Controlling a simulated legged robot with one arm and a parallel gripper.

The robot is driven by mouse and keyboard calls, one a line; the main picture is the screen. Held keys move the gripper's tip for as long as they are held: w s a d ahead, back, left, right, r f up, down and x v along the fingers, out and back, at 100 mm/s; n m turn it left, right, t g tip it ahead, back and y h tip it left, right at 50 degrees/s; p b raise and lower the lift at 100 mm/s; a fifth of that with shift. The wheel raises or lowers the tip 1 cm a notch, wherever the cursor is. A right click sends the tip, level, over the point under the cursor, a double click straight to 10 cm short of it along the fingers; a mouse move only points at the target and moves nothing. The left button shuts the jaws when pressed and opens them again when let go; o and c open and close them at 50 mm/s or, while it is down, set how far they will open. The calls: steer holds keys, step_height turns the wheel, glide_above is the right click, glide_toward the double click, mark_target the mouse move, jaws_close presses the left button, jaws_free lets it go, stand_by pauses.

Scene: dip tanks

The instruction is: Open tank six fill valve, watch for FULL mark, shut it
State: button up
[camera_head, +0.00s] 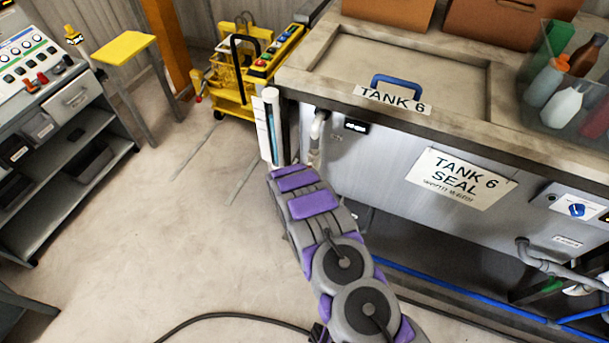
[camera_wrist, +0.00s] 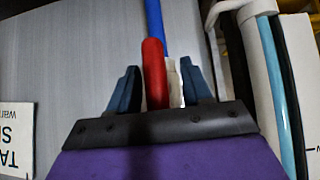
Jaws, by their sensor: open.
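Tank 6 (camera_head: 440,120) is a grey tank with a lid labelled TANK 6. In the wrist view my gripper (camera_wrist: 158,68) is open, its dark fingers on either side of a red handle (camera_wrist: 153,70), apparently the valve handle. A blue pipe (camera_wrist: 155,25) runs behind it; contact with the fingers cannot be told. In the head view my arm hides the gripper and handle. An upright sight tube with a white plate (camera_head: 264,135) stands at the tank's left front corner. The tube (camera_wrist: 272,85) also shows at right in the wrist view, with a light blue strip; no FULL mark is readable.
A TANK 6 SEAL sign (camera_head: 460,178) is on the tank front, with a blue knob (camera_head: 577,209) farther right. A yellow cart (camera_head: 238,85) stands behind left. A grey shelf bench (camera_head: 60,150) is at left. Floor between is clear; a black cable (camera_head: 235,317) lies in front.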

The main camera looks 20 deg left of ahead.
steer(key=shift+s+r, duration=0.3)
steer(key=shift+r, duration=0.1)
steer(key=p+v, duration=0.2)
steer(key=v, duration=1.4)
steer(key=shift+s+p, duration=0.2)
steer(key=shift+p, duration=0.2)
steer(key=shift+w+r, duration=0.1)
